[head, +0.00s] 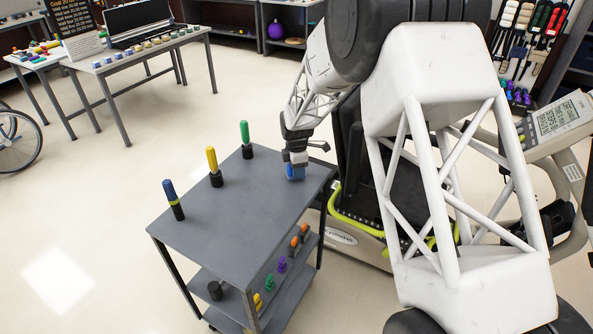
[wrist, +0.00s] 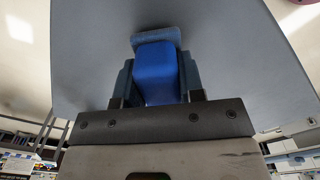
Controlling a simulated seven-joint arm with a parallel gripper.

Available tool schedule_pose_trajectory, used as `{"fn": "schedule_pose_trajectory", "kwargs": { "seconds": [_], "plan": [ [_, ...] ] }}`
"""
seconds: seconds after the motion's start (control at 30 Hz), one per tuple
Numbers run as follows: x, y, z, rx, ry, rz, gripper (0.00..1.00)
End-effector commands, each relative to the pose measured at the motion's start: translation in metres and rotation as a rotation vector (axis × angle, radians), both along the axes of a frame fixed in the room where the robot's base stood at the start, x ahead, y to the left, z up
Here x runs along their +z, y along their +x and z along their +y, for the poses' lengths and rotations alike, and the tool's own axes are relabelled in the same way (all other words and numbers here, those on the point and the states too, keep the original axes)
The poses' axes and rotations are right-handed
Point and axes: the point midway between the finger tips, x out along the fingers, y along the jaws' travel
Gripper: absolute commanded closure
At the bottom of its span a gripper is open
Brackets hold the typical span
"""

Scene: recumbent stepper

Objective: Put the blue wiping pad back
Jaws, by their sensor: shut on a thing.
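The blue wiping pad (head: 296,173) is at the right back part of the grey cart's top (head: 235,215) in the head view. My gripper (head: 295,158) comes down on it from above. In the wrist view the pad (wrist: 156,70) is a blue block with a duller blue-grey strip at its far end. My gripper's two dark fingers (wrist: 156,82) stand on either side of the block and are shut on it. The pad is at or just above the cart top; I cannot tell whether it touches.
Blue (head: 173,199), yellow (head: 213,166) and green (head: 246,138) handled items stand along the cart top's left side. Several small coloured items sit on the cart's lower shelf (head: 240,302). An exercise machine (head: 350,232) stands close right of the cart. The cart top's middle is clear.

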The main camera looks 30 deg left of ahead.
Motion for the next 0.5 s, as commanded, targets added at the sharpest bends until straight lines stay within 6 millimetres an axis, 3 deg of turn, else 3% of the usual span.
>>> {"fn": "schedule_pose_trajectory", "kwargs": {
  "seconds": [0.5],
  "plan": [
    [-0.0089,0.0001,0.0001,0.0,0.001,-0.001,0.83]
  ]
}}
